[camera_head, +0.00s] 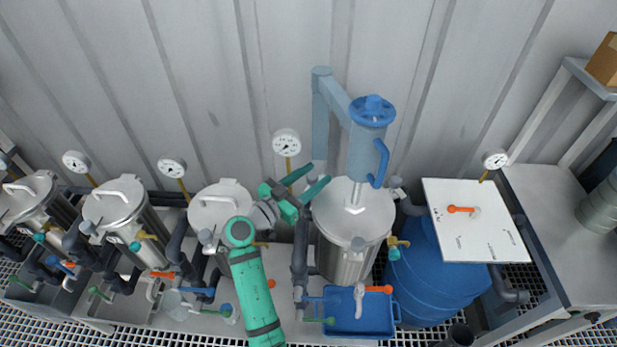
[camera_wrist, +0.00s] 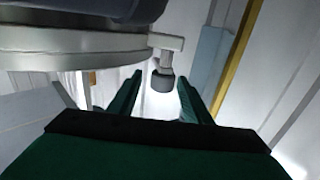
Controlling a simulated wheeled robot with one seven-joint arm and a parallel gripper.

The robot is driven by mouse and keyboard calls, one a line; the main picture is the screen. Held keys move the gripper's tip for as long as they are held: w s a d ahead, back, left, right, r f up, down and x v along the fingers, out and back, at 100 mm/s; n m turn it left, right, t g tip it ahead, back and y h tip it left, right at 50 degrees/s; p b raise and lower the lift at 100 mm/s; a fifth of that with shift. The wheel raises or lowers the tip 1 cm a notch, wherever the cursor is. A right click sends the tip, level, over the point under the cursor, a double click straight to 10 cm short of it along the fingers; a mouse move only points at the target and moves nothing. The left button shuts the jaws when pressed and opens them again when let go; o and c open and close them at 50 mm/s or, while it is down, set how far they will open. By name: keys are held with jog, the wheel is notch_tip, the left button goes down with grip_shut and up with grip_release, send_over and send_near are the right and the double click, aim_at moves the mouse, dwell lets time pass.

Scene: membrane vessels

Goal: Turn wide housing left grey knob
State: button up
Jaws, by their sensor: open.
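The wide housing (camera_head: 345,262) is the large steel vessel right of centre, with a flat round lid. My gripper (camera_head: 319,175) is open at the upper left of its lid rim, its fingers pointing up and right. In the wrist view, a dark grey knob (camera_wrist: 163,81) hangs from a light bracket on the housing's rim (camera_wrist: 85,47). It appears between my two open fingers (camera_wrist: 160,92), with a visible gap on either side. I cannot tell its depth relative to the fingertips. In the head view this left knob is not clearly visible near my gripper.
A blue hoist arm (camera_head: 366,150) stands over the housing's lid. A gauge (camera_head: 286,144) on a yellow stem is close behind my gripper. A narrower vessel (camera_head: 221,205) is on the left. A blue tray (camera_head: 345,325) and a blue barrel (camera_head: 435,280) crowd the front and right.

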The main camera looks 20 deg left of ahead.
aim_at(312, 176)
notch_tip(312, 176, up, 3)
jog(key=shift+r, duration=0.2)
jog(key=s+d+r, duration=0.3)
jog(key=s+r, duration=0.6)
jog(key=s, duration=0.4)
jog(key=shift+s+d+r, duration=0.25)
jog(key=shift+d, duration=0.05)
